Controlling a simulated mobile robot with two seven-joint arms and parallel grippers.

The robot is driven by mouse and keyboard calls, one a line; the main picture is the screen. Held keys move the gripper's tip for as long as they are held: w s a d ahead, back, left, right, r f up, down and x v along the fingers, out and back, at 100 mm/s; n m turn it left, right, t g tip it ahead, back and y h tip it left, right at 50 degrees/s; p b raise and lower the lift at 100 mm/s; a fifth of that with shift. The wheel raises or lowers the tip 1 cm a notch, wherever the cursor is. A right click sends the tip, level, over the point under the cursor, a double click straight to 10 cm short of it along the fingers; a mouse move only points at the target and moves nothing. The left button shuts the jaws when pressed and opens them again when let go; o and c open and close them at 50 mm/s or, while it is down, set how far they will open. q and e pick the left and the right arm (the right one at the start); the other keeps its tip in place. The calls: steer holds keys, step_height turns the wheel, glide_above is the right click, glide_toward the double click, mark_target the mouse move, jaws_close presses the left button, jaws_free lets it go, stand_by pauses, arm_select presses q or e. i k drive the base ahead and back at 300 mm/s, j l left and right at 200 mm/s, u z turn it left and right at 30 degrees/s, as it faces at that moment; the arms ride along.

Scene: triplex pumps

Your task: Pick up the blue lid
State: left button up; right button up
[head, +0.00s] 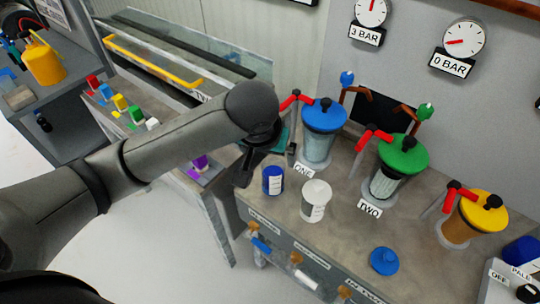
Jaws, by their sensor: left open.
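A loose blue lid (384,261) with a small knob lies on the grey worktop (335,250) near its front edge. Another blue lid (323,116) sits on the clear pump vessel marked ONE (317,148). My left gripper (267,163) is open and empty, pointing down beside vessel ONE, above and behind a small dark blue container (272,181). It is well to the left of and behind the loose blue lid. My right gripper is not in view.
A white cup (315,200) stands between my left gripper and the loose lid. Vessels with green (403,153) and yellow (483,210) lids stand behind and right, with red handles. A control box (505,283) is at the right edge. Worktop around the loose lid is clear.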

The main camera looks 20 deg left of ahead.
mark_target(384, 261)
steer(key=z, duration=0.95)
